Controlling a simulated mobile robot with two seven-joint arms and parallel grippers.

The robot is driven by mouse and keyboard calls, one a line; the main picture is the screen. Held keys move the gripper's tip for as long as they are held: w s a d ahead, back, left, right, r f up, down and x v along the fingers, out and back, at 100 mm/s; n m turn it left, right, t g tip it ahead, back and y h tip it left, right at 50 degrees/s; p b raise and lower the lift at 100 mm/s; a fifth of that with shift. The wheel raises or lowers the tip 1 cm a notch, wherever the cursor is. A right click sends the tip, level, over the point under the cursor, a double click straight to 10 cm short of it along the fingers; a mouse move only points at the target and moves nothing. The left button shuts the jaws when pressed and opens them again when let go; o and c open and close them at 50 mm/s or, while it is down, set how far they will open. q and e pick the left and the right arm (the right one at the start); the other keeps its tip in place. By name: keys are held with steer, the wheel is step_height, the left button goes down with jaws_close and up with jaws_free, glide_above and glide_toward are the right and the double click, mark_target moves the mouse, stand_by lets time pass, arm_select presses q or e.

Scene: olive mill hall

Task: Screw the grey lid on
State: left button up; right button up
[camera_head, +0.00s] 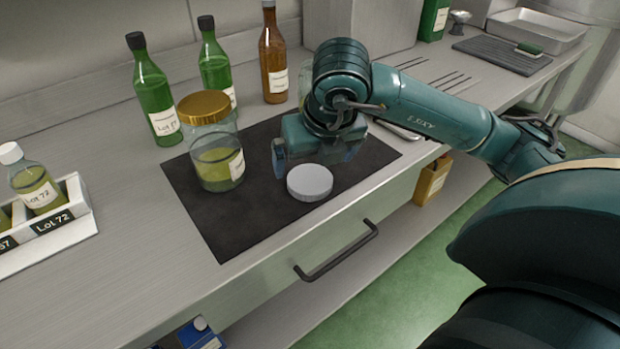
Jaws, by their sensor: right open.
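The grey lid (310,183) lies flat on the dark mat (240,226), near the mat's front edge. My right gripper (312,163) is just behind and above the lid, pointing down. It is open and nothing shows between its fingers. A glass jar (219,172) with yellow-green contents and a white label stands on the mat to the left. A gold lid (204,107) sits on that jar. A clear glass edge shows beside my right wrist, mostly hidden by the arm; I cannot tell what it belongs to. My left gripper is not in view.
Two green bottles (154,95) and a brown bottle (273,58) stand behind the mat. A white rack (70,220) with small bottles is at the left. A drawer handle (337,252) juts from the front. The mat's front left part is clear.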

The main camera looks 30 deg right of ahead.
mark_target(310, 178)
steer(key=x, duration=0.5)
steer(key=shift+s+a+f, duration=0.1)
steer(key=shift+s+f, duration=0.05)
steer(key=shift+f, duration=0.1)
steer(key=shift+c, duration=0.3)
steer(key=c, duration=1)
steer(key=shift+r, duration=0.1)
step_height(310, 178, up, 10)
steer(key=shift+f+p, duration=0.1)
steer(key=shift+p, duration=0.25)
